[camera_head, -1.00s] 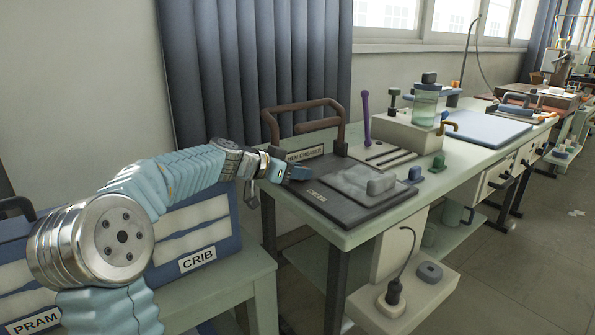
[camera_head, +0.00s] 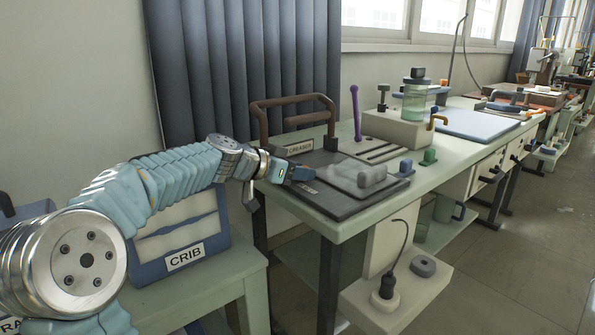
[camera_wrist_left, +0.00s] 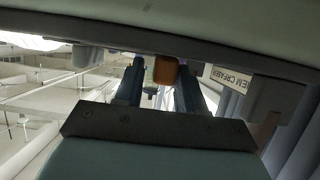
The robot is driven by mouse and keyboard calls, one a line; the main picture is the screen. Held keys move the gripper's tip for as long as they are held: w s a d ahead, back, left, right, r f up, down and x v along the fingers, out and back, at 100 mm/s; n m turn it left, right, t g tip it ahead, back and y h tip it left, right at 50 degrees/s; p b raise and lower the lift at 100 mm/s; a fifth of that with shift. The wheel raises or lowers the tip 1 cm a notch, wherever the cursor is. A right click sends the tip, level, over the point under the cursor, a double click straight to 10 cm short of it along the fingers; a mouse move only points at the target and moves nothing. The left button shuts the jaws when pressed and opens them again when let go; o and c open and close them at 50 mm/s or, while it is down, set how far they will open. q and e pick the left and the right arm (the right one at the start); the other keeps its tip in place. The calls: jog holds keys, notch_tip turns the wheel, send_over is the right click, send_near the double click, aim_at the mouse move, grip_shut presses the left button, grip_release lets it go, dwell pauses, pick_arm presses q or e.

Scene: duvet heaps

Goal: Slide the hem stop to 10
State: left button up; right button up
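The hem creaser is a dark flat board (camera_head: 340,205) with a brown bar handle (camera_head: 262,122) and a creaser label (camera_head: 300,147), at the near end of the green bench. My left gripper (camera_head: 303,174) is low over the board's left edge and hides part of it. In the left wrist view my left gripper (camera_wrist_left: 161,72) has its two fingers apart. A small orange-brown block (camera_wrist_left: 165,69) shows between the fingertips, close to the right finger. I cannot tell whether this block is the hem stop, and no scale or number 10 is readable. My right gripper is out of view.
A grey-white folded piece (camera_head: 345,177) lies on the board. A purple upright handle (camera_head: 356,112), small blue and green blocks (camera_head: 430,156) and a glass jar (camera_head: 414,102) stand farther along the bench. A CRIB bin (camera_head: 185,257) stands at the left.

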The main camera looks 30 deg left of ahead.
pick_arm(q)
jog(key=b+v, duration=0.2)
jog(key=v, duration=1.1)
jog(key=shift+s, duration=0.35)
jog(key=shift+a+r, duration=0.15)
